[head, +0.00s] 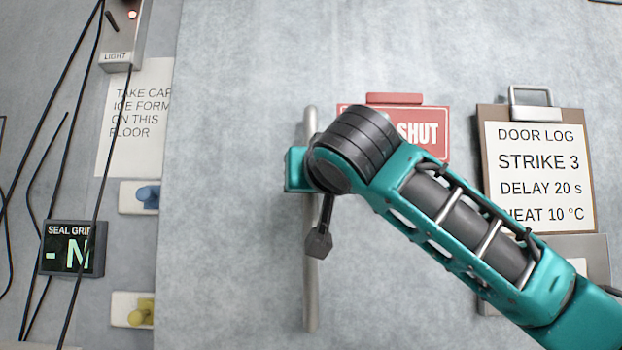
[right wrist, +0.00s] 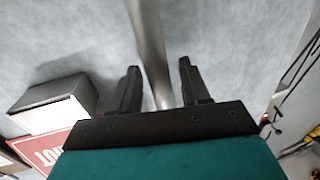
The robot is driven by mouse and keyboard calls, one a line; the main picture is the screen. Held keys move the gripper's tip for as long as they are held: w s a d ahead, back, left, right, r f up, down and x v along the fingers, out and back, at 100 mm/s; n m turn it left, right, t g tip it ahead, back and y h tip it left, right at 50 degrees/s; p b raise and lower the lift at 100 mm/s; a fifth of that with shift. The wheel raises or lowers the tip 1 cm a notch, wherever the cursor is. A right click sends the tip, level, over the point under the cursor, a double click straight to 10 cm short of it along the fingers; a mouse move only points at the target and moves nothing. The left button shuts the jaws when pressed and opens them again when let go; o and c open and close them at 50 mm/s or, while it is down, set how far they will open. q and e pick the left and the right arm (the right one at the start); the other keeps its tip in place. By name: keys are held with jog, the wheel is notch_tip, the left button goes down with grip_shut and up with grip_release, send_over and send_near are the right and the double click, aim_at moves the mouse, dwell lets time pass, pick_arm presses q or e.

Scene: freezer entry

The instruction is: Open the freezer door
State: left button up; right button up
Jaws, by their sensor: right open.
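The freezer door (head: 235,110) is a large frosted grey panel and lies flush beside the frame at left. Its vertical bar handle (head: 311,290) is grey metal, with its middle hidden behind my right arm in the head view. My right gripper (right wrist: 158,68) is open. In the right wrist view the handle (right wrist: 149,40) runs between its two dark fingers, with a gap visible on each side. In the head view one dark finger of the right gripper (head: 319,243) hangs in front of the bar. My left gripper is not in view.
A red sign reading SHUT (head: 425,130) and a door log clipboard (head: 540,170) are on the door. At left are a seal grip display (head: 72,248), a light box (head: 121,35), a floor-ice notice (head: 135,120), blue (head: 148,196) and yellow (head: 140,312) fittings, and loose cables.

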jog(key=shift+c, duration=0.3)
grip_shut()
jog(key=shift+s+f, duration=0.1)
jog(key=shift+s, duration=0.05)
dwell(0.3)
